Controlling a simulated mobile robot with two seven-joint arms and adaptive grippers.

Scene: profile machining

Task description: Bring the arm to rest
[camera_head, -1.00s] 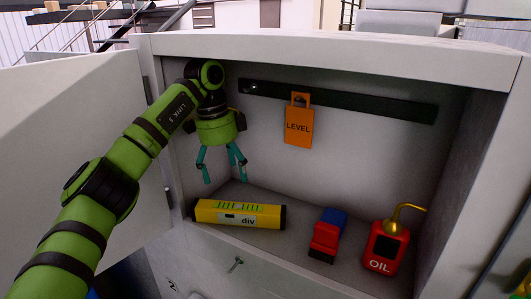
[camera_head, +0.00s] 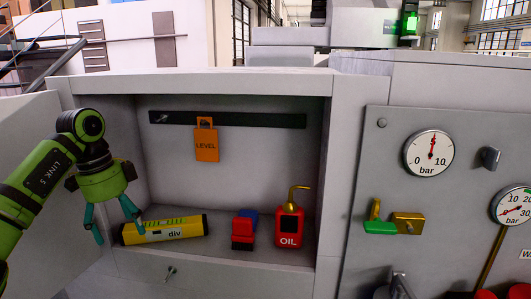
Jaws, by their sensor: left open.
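My left gripper (camera_head: 118,222) is open and empty, its teal fingers pointing down, in front of the left part of an open cabinet (camera_head: 230,84). The yellow level (camera_head: 182,229) marked "div" lies on the cabinet floor just right of the fingers. One finger overlaps its left end in the picture; I cannot tell whether they touch. My right gripper is not in view.
An orange "LEVEL" tag (camera_head: 206,145) hangs on a dark rail (camera_head: 270,121). A red and blue object (camera_head: 243,234) and a red oil can (camera_head: 289,226) stand on the cabinet floor. The cabinet door (camera_head: 40,130) is open at left; a gauge panel (camera_head: 380,150) is at right.

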